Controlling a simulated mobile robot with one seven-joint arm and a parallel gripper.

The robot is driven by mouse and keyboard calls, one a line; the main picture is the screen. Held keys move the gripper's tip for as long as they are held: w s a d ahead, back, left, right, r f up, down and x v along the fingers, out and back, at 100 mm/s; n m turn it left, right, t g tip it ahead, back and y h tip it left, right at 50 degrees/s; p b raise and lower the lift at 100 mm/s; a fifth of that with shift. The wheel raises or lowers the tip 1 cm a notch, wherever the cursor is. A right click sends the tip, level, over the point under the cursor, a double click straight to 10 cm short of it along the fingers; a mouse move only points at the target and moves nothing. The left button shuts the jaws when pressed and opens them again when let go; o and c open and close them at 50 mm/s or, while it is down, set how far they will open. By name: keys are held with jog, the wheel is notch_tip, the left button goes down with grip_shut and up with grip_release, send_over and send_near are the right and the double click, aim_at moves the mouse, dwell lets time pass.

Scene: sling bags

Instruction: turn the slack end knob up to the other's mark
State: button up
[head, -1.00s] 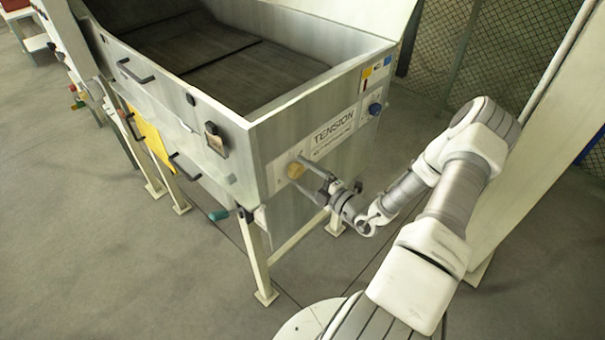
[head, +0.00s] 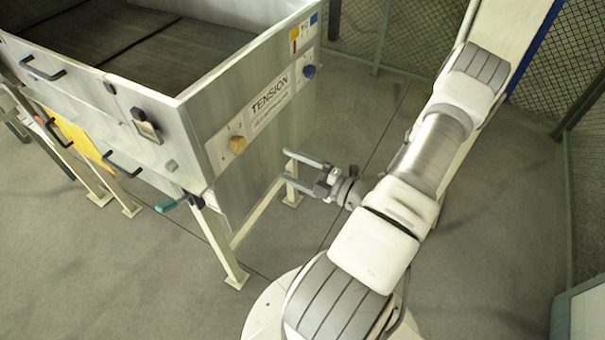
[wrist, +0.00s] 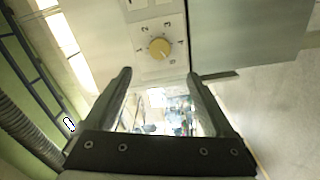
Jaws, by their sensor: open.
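The yellow end knob (head: 237,145) sits on the machine's end panel, left of the TENSION label (head: 270,100). The blue end knob (head: 309,71) is at the far right of the same panel. My gripper (head: 287,167) is open and empty, to the right of the yellow knob and apart from it. In the wrist view the yellow knob (wrist: 159,48) lies beyond the fingertips (wrist: 160,76), with a ring of numbers around it. Its pointer is too small to read surely. The blue knob's setting is too small to read in the head view.
The machine's open bin (head: 150,40) stands at the left on pale legs. Mesh fencing (head: 410,35) stands behind.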

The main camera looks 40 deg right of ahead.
jog(key=shift+v, duration=1.55)
